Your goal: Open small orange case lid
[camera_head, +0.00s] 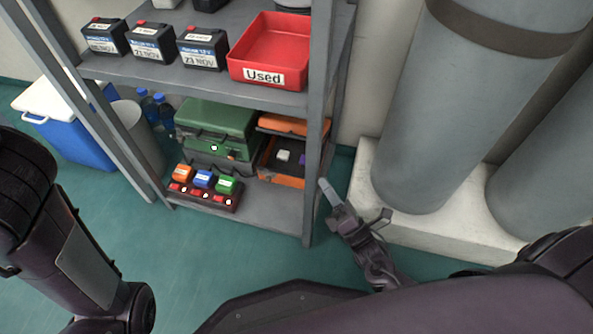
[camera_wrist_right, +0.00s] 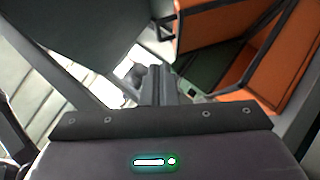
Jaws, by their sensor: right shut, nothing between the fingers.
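The small orange case (camera_head: 281,181) sits on the lower shelf at its right end, beside the green case. Its orange lid (camera_head: 293,124) stands raised at the back, and the dark inside shows a white item and a purple one. A shelf post hides part of its right side. My right gripper (camera_head: 327,188) is shut and empty, just outside the post, to the right of the case and apart from it. In the right wrist view the gripper (camera_wrist_right: 156,82) points toward the shelf, with orange case parts (camera_wrist_right: 287,58) at the right. My left gripper is out of view.
The grey shelf post (camera_head: 316,130) stands between my right gripper and the case. The green case (camera_head: 215,130) and a red block with coloured units (camera_head: 205,190) share the lower shelf. A red "Used" tray (camera_head: 270,50) is above. Large grey cylinders (camera_head: 440,110) stand right.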

